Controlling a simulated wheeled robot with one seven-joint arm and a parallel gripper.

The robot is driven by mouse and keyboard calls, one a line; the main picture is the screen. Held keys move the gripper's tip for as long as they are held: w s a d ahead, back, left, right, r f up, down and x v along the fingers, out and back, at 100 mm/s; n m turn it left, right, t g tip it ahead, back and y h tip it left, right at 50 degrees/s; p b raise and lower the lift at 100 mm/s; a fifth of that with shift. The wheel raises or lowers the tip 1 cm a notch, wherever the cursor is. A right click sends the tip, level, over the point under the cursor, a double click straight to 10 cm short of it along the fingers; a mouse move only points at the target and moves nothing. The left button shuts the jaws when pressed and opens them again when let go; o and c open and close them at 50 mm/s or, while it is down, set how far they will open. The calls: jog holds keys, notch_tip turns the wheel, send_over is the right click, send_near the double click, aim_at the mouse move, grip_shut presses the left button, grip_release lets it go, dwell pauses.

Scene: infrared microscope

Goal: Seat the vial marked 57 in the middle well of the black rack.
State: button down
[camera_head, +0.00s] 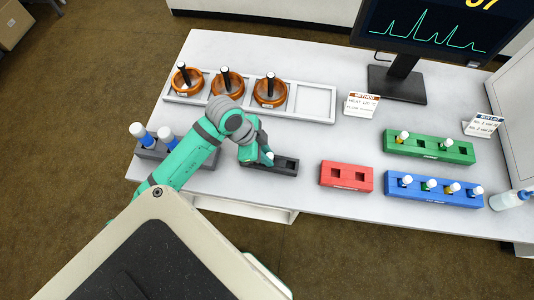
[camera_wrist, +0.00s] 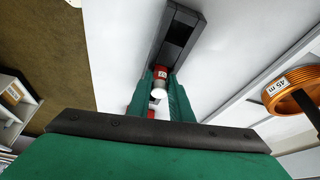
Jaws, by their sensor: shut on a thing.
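The black rack (camera_head: 287,166) lies near the front edge of the table; its right part shows bare in the head view. In the wrist view the rack (camera_wrist: 180,35) runs up and away beyond my fingers. My gripper (camera_head: 265,158) is over the rack's left to middle part, pointing down. In the wrist view my gripper (camera_wrist: 162,92) is shut on a vial with a white cap (camera_wrist: 159,93) and a red band. Its cap also shows in the head view (camera_head: 270,155).
A grey rack (camera_head: 150,153) with white-capped vials stands left. A red rack (camera_head: 346,177) with empty wells is right, then a blue rack (camera_head: 433,192) and a green rack (camera_head: 430,148) with vials. Orange coils (camera_head: 227,84) sit in a white tray behind.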

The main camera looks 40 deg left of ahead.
jog(key=shift+f, duration=0.1)
jog(key=c, duration=1.1)
grip_release()
jog(key=shift+r, duration=2.95)
